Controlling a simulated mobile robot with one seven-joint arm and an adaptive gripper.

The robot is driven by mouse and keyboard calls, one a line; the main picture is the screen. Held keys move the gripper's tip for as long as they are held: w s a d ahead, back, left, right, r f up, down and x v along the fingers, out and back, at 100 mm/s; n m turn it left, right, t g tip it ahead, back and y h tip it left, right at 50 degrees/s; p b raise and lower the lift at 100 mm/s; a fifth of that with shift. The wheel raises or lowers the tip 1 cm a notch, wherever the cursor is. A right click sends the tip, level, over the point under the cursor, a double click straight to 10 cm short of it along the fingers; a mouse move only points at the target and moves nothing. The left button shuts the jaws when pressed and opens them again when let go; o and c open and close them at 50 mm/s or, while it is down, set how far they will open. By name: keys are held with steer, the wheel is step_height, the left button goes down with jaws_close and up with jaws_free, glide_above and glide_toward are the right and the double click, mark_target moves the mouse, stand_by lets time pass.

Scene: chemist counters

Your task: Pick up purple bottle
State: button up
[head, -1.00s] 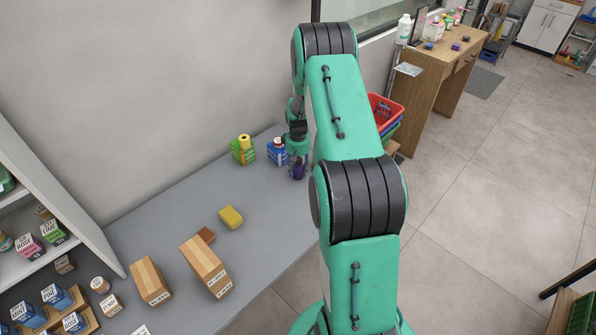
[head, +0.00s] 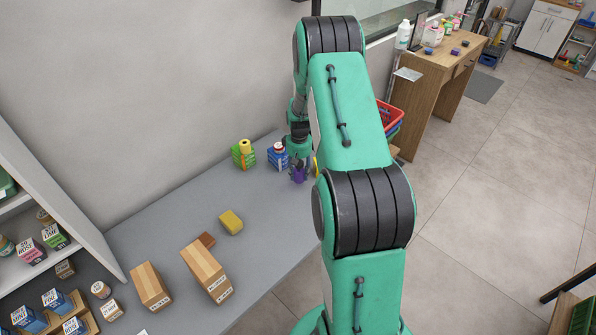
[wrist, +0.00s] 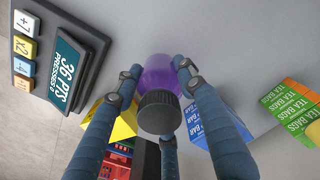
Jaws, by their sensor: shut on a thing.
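The purple bottle (wrist: 159,72) has a dark ribbed cap (wrist: 159,111) and is between the fingers of my gripper (wrist: 155,75) in the wrist view. The fingers are shut on its sides. In the head view my gripper (head: 299,168) is over the far end of the grey counter, and the purple bottle (head: 299,175) shows at its fingertips. I cannot tell whether the bottle still touches the counter.
A blue box (head: 277,157) and a green box (head: 243,157) stand just left of my gripper. A yellow block (head: 231,221) and wooden boxes (head: 206,270) lie nearer on the counter. The wrist view shows a point display (wrist: 67,67) at upper left.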

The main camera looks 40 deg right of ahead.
steer(key=s+a, duration=0.2)
steer(key=s, duration=0.1)
steer(key=s+a+r, duration=0.1)
steer(key=s+a, duration=0.2)
steer(key=s, duration=0.1)
steer(key=s+a, duration=0.3)
steer(key=s, duration=0.1)
steer(key=shift+r+p, duration=0.15)
steer(key=shift+p, duration=0.25)
